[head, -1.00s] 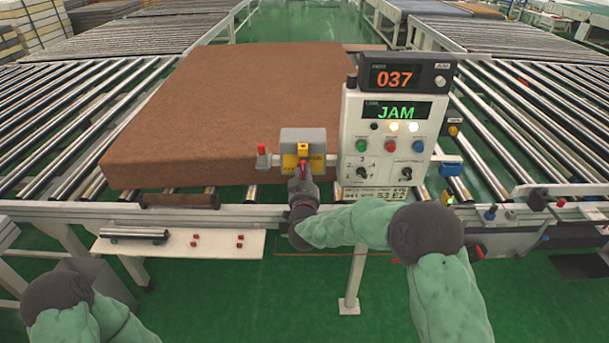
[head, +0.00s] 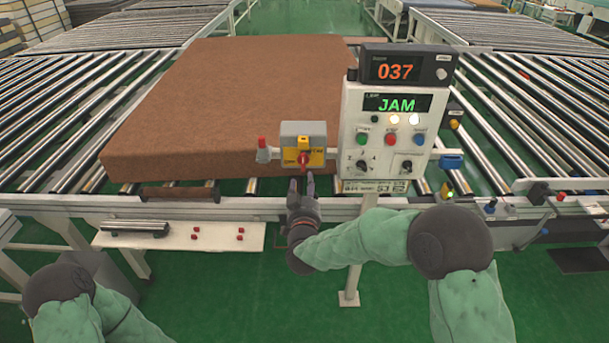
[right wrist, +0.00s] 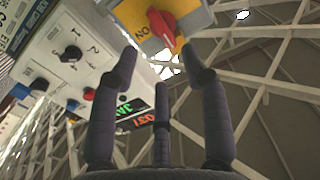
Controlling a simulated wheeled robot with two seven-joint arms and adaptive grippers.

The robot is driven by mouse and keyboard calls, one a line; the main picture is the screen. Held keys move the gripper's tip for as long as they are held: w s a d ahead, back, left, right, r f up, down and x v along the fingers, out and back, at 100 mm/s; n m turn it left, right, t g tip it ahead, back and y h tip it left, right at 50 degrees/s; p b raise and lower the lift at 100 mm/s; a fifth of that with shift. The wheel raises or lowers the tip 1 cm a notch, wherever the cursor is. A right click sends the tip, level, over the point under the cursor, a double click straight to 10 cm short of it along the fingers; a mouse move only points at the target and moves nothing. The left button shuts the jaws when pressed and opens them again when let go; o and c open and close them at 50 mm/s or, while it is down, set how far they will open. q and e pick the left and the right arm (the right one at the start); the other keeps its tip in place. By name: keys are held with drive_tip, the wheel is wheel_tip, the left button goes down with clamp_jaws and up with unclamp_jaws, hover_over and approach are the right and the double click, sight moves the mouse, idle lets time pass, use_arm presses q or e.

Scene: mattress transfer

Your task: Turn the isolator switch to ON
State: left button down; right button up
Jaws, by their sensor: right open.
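The isolator switch (head: 317,132) is a grey box with a yellow plate and a red knob (head: 303,160), mounted left of the control panel. In the head view the knob looks roughly upright; the plate's lettering is too small to read surely. My right gripper (head: 301,184) is open and empty just below and in front of the knob, apart from it. In the right wrist view the red knob (right wrist: 162,30) on its yellow plate lies beyond the spread fingers (right wrist: 160,75). My left arm shows at the lower left; its gripper is not in view.
A brown mattress (head: 230,100) lies on the roller conveyor (head: 90,90) behind the switch. A white shelf (head: 205,240) with a metal roller and small red pieces is at the left front.

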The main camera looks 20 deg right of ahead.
drive_tip(key=v, duration=0.3)
drive_tip(key=shift+s, duration=0.2)
drive_tip(key=shift+f, duration=0.1)
drive_tip(key=s+a+f+n+g+y, duration=0.1)
drive_tip(key=s+f+g+y, duration=0.15)
drive_tip(key=f, duration=0.65)
drive_tip(key=s+a+f+g+y, duration=0.1)
drive_tip(key=s+f+g, duration=0.15)
drive_tip(key=f, duration=0.55)
drive_tip(key=s+a+f+n+g+y, duration=0.1)
drive_tip(key=s+a+f+g+y, duration=0.15)
drive_tip(key=f, duration=0.65)
drive_tip(key=s+a+f+g+y, duration=0.1)
drive_tip(key=s+f+g, duration=0.3)
drive_tip(key=s+f, duration=0.3)
drive_tip(key=s+a+f+m+g+y, duration=0.1)
drive_tip(key=s+f+g, duration=0.4)
drive_tip(key=s, duration=1)
wheel_tip(320, 180, down, 2)
drive_tip(key=shift+s+a+f+y, duration=0.3)
drive_tip(key=shift+a+y, duration=0.2)
drive_tip(key=shift+a, duration=0.1)
drive_tip(key=shift+g, duration=0.25)
